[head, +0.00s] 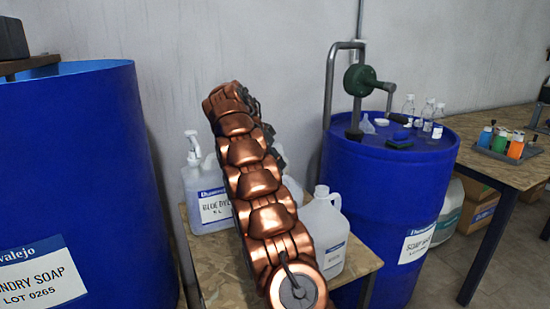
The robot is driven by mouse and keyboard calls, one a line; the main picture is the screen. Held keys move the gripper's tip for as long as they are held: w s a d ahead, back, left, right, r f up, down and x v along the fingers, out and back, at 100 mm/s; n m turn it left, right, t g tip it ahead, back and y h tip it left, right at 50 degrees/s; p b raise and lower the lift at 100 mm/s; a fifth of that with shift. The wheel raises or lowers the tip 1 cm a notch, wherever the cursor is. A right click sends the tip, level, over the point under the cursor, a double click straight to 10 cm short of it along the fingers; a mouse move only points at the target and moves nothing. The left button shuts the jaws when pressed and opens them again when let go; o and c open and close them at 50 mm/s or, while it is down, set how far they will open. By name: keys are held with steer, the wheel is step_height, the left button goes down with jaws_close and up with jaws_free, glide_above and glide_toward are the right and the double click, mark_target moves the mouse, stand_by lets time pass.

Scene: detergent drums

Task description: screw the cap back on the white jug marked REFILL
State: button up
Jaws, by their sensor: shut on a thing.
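A white jug (327,229) with a side handle stands upright on the wooden table, just right of my copper arm. Its small label has text too small to read. Its neck shows at the top, and I see no raised cap on it. Another pale container (292,190) stands behind my arm and is mostly hidden. My arm crosses the middle of the view and covers the area behind it. Dark parts show at the arm's upper right edge, but my gripper's fingers are hidden, along with whatever is between them.
Large blue drums stand at left (75,180) and right (385,185). The right drum carries a green hand pump (360,80), clear bottles (427,112) and a small white round thing (382,122).

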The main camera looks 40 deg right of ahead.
steer(key=shift+w+m+g+p, duration=0.1)
steer(key=shift+m+g+p, duration=0.3)
steer(key=shift+m+p, duration=0.45)
steer(key=o, duration=1)
steer(key=shift+o, duration=0.2)
steer(key=shift+f+n+b, duration=0.1)
steer(key=shift+n+b, duration=0.25)
steer(key=shift+b, duration=0.2)
steer(key=shift+n+t+b, duration=0.3)
steer(key=shift+b, duration=0.2)
steer(key=shift+n+b, duration=0.5)
